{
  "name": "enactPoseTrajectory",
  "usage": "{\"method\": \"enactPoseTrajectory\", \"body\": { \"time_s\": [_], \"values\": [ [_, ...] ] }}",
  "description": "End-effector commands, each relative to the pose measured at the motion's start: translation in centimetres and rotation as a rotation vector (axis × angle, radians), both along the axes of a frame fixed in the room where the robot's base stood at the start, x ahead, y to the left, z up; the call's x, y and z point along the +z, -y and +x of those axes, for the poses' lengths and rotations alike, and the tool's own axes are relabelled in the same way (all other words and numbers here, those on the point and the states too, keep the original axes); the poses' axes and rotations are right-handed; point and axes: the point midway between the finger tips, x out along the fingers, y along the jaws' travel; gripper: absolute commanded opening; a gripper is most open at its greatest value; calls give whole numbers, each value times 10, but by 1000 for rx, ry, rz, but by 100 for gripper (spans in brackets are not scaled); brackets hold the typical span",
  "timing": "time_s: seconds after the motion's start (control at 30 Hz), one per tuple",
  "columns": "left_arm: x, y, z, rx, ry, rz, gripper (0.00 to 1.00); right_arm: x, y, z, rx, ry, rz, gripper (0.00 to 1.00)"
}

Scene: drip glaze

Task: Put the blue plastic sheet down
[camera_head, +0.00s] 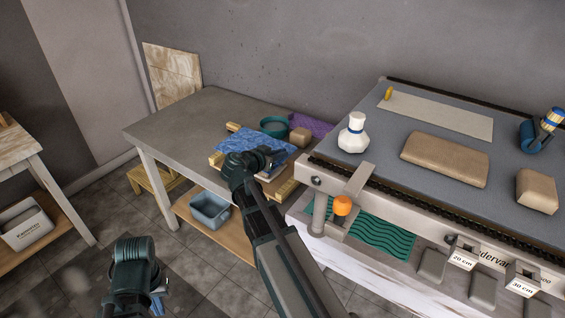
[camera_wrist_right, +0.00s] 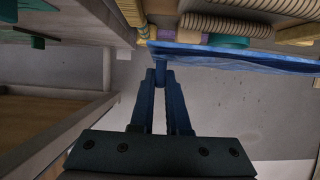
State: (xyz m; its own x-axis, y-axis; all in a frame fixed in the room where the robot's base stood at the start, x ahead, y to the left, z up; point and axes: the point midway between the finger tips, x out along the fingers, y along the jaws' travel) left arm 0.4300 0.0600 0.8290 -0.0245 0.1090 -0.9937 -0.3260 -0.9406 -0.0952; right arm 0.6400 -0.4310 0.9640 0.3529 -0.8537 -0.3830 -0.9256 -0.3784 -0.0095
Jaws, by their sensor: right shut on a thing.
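The blue plastic sheet (camera_head: 238,138) is a mottled blue piece over the near right part of the grey table. In the right wrist view its edge runs as a blue band (camera_wrist_right: 240,58) from the fingertips to the right. My right gripper (camera_head: 274,158) is shut on the sheet's near edge, and its closed fingertips (camera_wrist_right: 160,68) meet at the band's left end. My right arm hides part of the sheet, so I cannot tell how much of it rests on what is below. My left gripper (camera_head: 157,301) is low at the bottom left, mostly hidden behind its own wrist.
Wooden blocks (camera_head: 285,190), a teal bowl (camera_head: 273,126), a tan clay block (camera_head: 300,137) and a purple cloth (camera_head: 316,124) surround the sheet. The grey table (camera_head: 180,118) is bare on its left. A slab roller (camera_head: 375,155) stands right; a blue-grey bin (camera_head: 210,209) sits below.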

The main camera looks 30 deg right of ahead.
Motion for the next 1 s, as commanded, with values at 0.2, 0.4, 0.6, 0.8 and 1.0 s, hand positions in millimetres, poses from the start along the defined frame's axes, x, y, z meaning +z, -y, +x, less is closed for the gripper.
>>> {"method": "enactPoseTrajectory", "body": {
  "time_s": [0.2,0.4,0.6,0.8,1.0],
  "values": [
    [0,0,0,0,0,0,0,0,4,0,0,0,0,0],
    [-16,0,0,0,0,0,0,-16,15,2,1,0,0,0],
    [-39,0,0,0,0,0,0,-39,15,1,0,-1,0,0],
    [-36,0,0,-1,0,0,0,-36,15,1,0,0,0,0],
    [-40,0,0,0,0,0,0,-40,15,1,0,0,0,0]
  ]
}}
